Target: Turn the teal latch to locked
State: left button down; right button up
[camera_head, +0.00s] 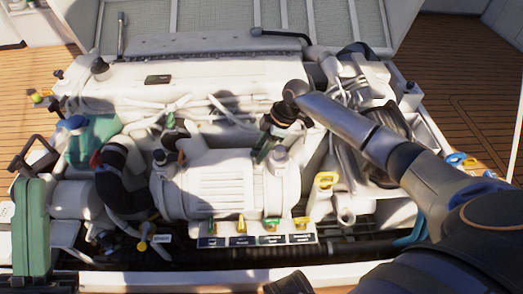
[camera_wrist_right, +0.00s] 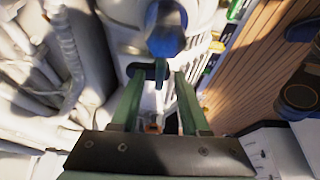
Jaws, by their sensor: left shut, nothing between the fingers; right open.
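Yellow handles (camera_head: 241,226) flank the teal latch. A blue-grey rounded knob (camera_wrist_right: 166,42) lies just beyond the right fingertips. The ribbed white engine block (camera_head: 225,188), hoses (camera_head: 120,180) and a yellow-topped handle (camera_head: 325,182) crowd the hatch. Wooden deck (camera_head: 455,90) surrounds it.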

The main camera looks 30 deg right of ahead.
jog(key=shift+c, duration=0.4)
grip_shut()
